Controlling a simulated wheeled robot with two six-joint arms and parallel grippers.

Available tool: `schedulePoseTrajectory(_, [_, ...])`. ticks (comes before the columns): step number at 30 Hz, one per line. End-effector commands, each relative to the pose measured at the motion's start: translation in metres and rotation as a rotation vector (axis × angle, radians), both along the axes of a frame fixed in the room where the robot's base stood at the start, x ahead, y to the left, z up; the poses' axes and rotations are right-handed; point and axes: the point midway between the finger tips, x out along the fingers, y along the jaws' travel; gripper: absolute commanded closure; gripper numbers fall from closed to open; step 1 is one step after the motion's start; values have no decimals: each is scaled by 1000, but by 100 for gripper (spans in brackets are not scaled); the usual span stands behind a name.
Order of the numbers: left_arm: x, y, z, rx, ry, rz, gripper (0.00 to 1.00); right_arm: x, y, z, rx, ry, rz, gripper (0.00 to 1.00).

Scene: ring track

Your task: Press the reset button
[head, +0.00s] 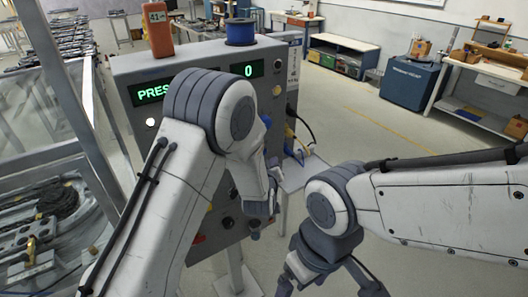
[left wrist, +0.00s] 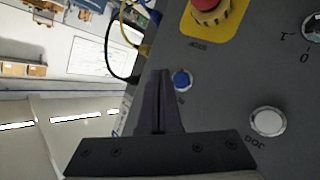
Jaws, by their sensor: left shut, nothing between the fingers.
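The grey control panel (head: 135,75) stands ahead in the head view, with green displays reading "PRES…" and "0"; my left arm covers much of its face. In the left wrist view a blue button (left wrist: 182,79) sits on the panel face, its label mostly hidden by my gripper, so I cannot read it fully. My left gripper (left wrist: 160,74) is shut and empty, its tips just left of the blue button in that view. I cannot tell whether they touch the panel. My right gripper (head: 330,287) is open and empty at the bottom of the head view.
A red emergency stop (left wrist: 211,8) on yellow, a white button (left wrist: 267,122) labelled JOG and a selector switch (left wrist: 312,28) surround the blue button. An orange handheld device (head: 158,30) and a blue spool (head: 240,32) stand on the panel. Cables hang at its right side.

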Motion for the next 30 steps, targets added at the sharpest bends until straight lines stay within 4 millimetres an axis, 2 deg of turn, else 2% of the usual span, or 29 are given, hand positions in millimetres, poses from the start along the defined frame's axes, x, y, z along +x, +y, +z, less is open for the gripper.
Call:
schedulePoseTrajectory(3, [11, 8, -1, -2, -2, 2, 100, 0, 0, -6, 0, 0, 0, 4])
schedulePoseTrajectory(9, [19, 14, 0, 0, -1, 0, 100, 0, 0, -8, 0, 0, 0, 4])
schedulePoseTrajectory(30, [20, 14, 0, 0, -1, 0, 100, 0, 0, -7, 0, 0, 0, 4])
